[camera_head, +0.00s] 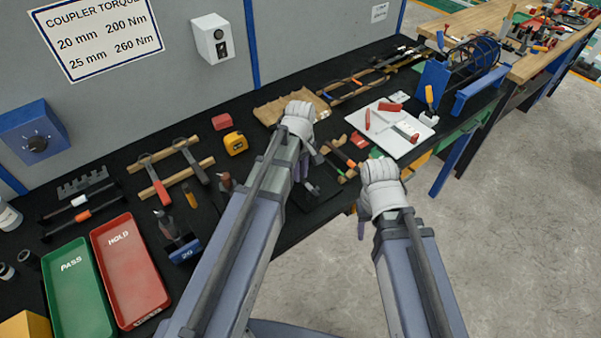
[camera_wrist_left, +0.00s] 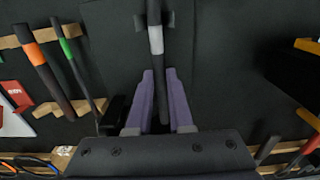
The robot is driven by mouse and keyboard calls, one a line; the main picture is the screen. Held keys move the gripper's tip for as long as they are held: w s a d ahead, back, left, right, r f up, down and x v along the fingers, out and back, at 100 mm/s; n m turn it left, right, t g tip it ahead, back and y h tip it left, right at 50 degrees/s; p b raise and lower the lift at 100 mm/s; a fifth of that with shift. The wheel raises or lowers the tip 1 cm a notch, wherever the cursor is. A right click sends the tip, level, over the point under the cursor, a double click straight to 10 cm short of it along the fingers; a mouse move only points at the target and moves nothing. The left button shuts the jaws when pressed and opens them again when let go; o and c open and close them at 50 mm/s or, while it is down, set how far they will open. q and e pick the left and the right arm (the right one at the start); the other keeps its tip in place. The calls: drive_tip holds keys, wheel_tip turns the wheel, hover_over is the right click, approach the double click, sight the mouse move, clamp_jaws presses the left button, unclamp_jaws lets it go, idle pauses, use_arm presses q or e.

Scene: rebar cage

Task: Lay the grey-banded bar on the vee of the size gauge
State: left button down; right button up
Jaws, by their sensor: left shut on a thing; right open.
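The grey-banded bar (camera_wrist_left: 156,42) is dark with a light grey band and runs up the left wrist view. My left gripper (camera_wrist_left: 162,78) is shut on it, with a purple finger on each side. The gripper also shows in the head view (camera_head: 304,168), mostly hidden by its own wrist. A dark plate (camera_wrist_left: 124,22), which seems to be part of the size gauge, lies under the bar's far end. It also shows in the head view (camera_head: 322,190). The vee is not clear, and I cannot tell whether the bar touches it. My right gripper (camera_head: 362,224) is empty, beside the bench's front edge.
An orange-banded bar (camera_wrist_left: 34,47) and a green-banded bar (camera_wrist_left: 69,49) lie on notched wooden rests left of the held bar. A white board (camera_head: 397,140) with red tools is beyond. Red (camera_head: 129,267) and green (camera_head: 77,290) trays stand at left.

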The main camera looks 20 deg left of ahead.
use_arm(q)
drive_tip(key=shift+f, duration=0.2)
drive_tip(key=c, duration=0.8)
unclamp_jaws()
drive_tip(key=shift+r, duration=0.1)
wheel_tip(320, 180, up, 13)
drive_tip(key=p, duration=1.3)
drive_tip(key=s+d+m, duration=0.3)
drive_tip(key=s+m, duration=0.1)
drive_tip(key=s+d+m, duration=0.4)
drive_tip(key=s+m, duration=0.1)
drive_tip(key=s+d+m+y, duration=0.1)
drive_tip(key=s+d+m, duration=0.2)
drive_tip(key=s+m, duration=0.2)
drive_tip(key=shift+s+d, duration=0.15)
drive_tip(key=shift+d, duration=0.1)
wheel_tip(320, 180, down, 8)
drive_tip(key=b, duration=0.7)
drive_tip(key=shift+r+b, duration=0.2)
drive_tip(key=shift+b, duration=0.15)
